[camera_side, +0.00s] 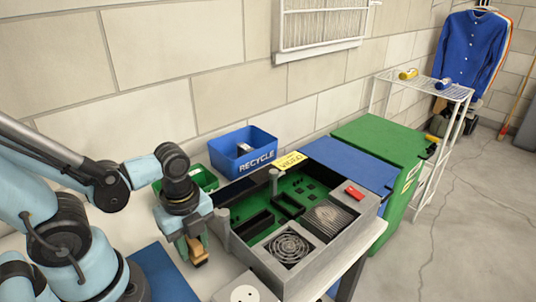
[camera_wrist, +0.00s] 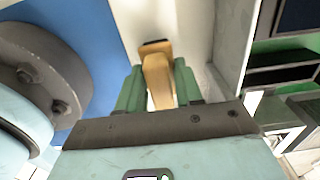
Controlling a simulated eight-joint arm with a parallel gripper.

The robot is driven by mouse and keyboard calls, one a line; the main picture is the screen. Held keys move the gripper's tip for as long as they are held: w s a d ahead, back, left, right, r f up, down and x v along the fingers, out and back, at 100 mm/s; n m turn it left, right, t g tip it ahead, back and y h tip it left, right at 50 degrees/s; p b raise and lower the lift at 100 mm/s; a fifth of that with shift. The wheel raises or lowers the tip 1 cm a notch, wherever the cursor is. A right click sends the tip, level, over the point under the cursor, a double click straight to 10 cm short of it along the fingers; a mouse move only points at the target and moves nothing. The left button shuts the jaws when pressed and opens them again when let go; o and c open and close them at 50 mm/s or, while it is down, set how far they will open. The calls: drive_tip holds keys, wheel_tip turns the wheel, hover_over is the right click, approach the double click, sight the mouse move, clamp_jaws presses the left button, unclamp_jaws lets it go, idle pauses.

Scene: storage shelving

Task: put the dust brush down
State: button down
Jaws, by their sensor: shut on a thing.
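The dust brush (camera_side: 199,262) has a tan wooden body and shows just below my gripper (camera_side: 194,244) in the side view. In the wrist view the brush (camera_wrist: 157,82) stands between the two green fingers of my gripper (camera_wrist: 159,67), with a dark end at its far tip. My gripper is shut on it. It is beside the left wall of the grey open case, over the pale table. I cannot tell whether the brush touches the table. Its bristles are not clear.
The grey case (camera_side: 249,255) with a green board and fan stands to the right. A blue recycle bin (camera_side: 258,164) and a green bin (camera_side: 208,180) stand behind. A blue mat (camera_side: 163,275) lies left of the gripper; it also shows in the wrist view (camera_wrist: 85,30).

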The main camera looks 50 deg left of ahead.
drive_tip(key=shift+f, duration=0.4)
drive_tip(key=shift+f, duration=0.15)
drive_tip(key=c, duration=0.7)
unclamp_jaws()
drive_tip(key=shift+c, duration=0.2)
